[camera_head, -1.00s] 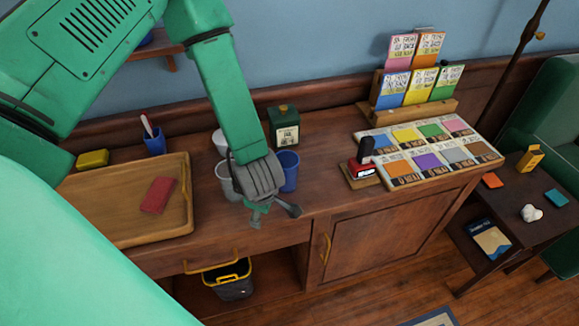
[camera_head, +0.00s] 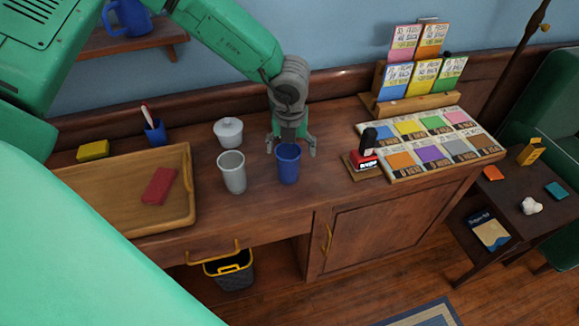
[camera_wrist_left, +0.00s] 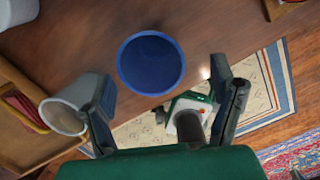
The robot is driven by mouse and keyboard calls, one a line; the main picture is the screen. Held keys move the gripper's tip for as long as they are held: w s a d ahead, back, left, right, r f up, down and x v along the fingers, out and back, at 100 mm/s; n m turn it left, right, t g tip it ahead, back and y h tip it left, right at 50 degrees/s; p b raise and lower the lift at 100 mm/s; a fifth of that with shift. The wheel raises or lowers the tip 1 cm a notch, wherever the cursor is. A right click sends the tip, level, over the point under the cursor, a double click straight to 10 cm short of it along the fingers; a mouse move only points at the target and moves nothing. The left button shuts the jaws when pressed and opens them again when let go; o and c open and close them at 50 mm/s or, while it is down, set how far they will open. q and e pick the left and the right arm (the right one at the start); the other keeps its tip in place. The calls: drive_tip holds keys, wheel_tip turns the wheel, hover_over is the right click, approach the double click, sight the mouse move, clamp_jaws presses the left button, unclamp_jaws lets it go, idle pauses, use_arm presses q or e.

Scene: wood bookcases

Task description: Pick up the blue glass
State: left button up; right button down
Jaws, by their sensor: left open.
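The blue glass (camera_head: 289,165) stands upright on the wooden desk, to the right of a grey cup (camera_head: 231,172). My left gripper (camera_head: 292,146) is open and empty, pointing down at the glass's rim, with one finger on each side of it in the head view. In the left wrist view, the blue glass (camera_wrist_left: 151,64) shows its round mouth ahead of the spread fingers of my left gripper (camera_wrist_left: 163,92), and I cannot tell whether they touch. My right gripper is not in view.
A wooden tray (camera_head: 110,210) holds a red block (camera_head: 159,186) at the left. A red-and-black stamp (camera_head: 366,152) and a board of coloured cards (camera_head: 430,144) lie to the right. The desk front is clear.

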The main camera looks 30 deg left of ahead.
use_arm(q)
drive_tip(key=shift+a+f, duration=0.35)
drive_tip(key=shift+f, duration=0.3)
drive_tip(key=shift+w+a+f+p, duration=0.1)
drive_tip(key=shift+w+f+p, duration=0.15)
drive_tip(key=shift+f, duration=0.9)
drive_tip(key=shift+w+a+f+p, duration=0.1)
drive_tip(key=shift+w+f+p, duration=0.1)
drive_tip(key=shift+f, duration=0.95)
drive_tip(key=shift+a, duration=0.25)
drive_tip(key=c, duration=1.4)
